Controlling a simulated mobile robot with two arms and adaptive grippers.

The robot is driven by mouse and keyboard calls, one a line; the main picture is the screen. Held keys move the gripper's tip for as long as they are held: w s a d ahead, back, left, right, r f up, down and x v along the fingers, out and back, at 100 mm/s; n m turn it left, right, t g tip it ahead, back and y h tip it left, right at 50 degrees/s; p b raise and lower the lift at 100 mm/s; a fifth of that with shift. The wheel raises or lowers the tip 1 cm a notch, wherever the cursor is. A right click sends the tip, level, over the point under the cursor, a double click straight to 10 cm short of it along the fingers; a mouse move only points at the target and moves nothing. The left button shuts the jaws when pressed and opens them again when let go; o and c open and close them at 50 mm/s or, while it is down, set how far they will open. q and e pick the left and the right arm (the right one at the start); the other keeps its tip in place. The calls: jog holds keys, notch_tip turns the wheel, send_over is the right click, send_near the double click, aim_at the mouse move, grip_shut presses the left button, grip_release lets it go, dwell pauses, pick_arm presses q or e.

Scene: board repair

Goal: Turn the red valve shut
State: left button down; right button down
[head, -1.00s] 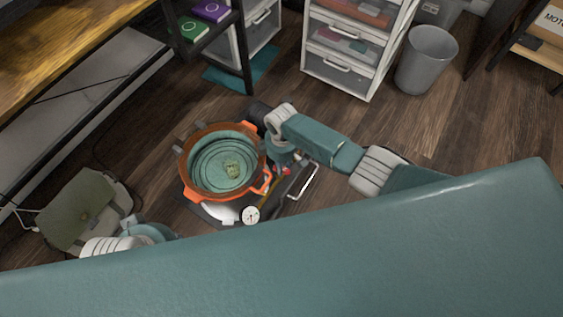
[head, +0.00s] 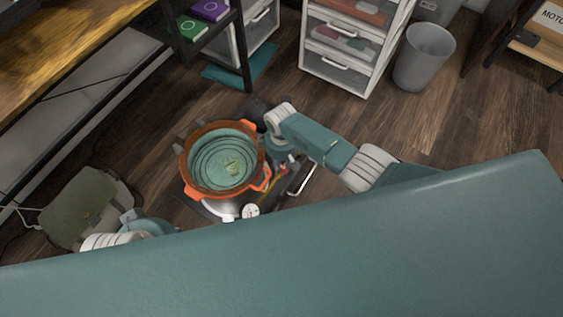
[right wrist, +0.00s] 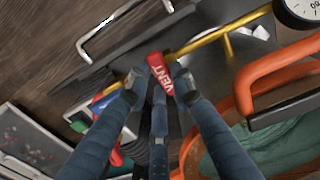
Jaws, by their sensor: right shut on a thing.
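The red valve handle (right wrist: 166,76), marked VENT, sits on a brass pipe (right wrist: 215,38) in the right wrist view. My right gripper (right wrist: 159,82) is shut on this handle, one finger on each side of it. In the head view my right gripper (head: 284,160) reaches down beside the orange-rimmed pot (head: 186,165), and the valve is too small and covered to make out clearly there. My left forearm shows at the lower left of the head view, but its gripper is hidden.
A round gauge (head: 251,211) stands at the pot's front, close to an orange pot handle (right wrist: 275,75). A blue part (right wrist: 103,101) lies left of the valve, near a metal bar handle (right wrist: 110,30). A grey bin (head: 424,58) and white drawers (head: 341,70) stand behind. Floor between is clear.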

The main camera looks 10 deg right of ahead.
jog(key=c, duration=1.5)
grip_release()
notch_tip(320, 180, up, 12)
